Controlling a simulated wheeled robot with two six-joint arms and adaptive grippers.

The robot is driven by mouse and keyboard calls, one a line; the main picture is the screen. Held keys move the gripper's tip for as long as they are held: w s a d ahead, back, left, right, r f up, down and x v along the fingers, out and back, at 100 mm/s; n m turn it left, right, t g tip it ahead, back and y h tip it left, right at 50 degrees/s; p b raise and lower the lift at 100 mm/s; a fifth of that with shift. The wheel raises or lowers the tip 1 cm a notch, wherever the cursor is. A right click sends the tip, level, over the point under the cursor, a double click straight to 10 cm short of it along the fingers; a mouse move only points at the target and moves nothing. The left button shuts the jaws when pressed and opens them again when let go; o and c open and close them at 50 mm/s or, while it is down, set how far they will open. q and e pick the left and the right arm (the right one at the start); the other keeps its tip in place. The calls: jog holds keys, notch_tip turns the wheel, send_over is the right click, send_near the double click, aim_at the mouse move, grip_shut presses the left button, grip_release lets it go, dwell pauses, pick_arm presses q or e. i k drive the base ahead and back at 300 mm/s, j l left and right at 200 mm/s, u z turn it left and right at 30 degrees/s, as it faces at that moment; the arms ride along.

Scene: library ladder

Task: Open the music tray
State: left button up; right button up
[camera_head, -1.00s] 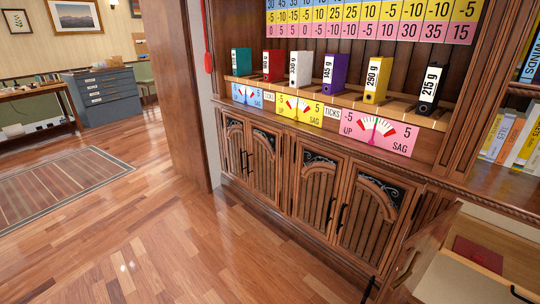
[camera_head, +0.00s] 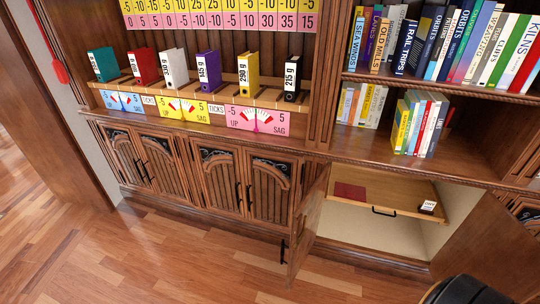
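A light wooden pull-out tray (camera_head: 388,200) sits inside the open lower cabinet right of centre. It has a black bar handle (camera_head: 384,211) on its front edge. A dark red book or folder (camera_head: 350,192) lies on it at the left. A small black-and-white label or block (camera_head: 428,207) is at its right end; its text is too small to read. The left cabinet door (camera_head: 306,228) stands swung out, and the right door (camera_head: 478,245) is also swung out. Neither of my grippers is in view.
Shelves of books (camera_head: 440,45) rise above the cabinet. Several coloured binders (camera_head: 208,72) stand on a ledge at the left above closed cabinet doors (camera_head: 195,175). A black rounded object (camera_head: 462,291) cuts into the bottom right edge. The wooden floor (camera_head: 190,265) in front is clear.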

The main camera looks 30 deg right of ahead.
aim_at(402, 194)
jog(key=z, duration=0.45)
jog(key=i+j+z, duration=0.1)
jog(key=z, duration=0.35)
jog(key=i+j+z, duration=0.1)
jog(key=z, duration=0.35)
jog(key=j+z, duration=0.1)
jog(key=z, duration=0.3)
jog(key=i+j+z, duration=0.25)
jog(key=j, duration=0.4)
jog(key=j+z, duration=0.3)
jog(key=j, duration=0.3)
jog(key=j+z, duration=0.25)
jog(key=j, duration=0.45)
jog(key=i, duration=0.05)
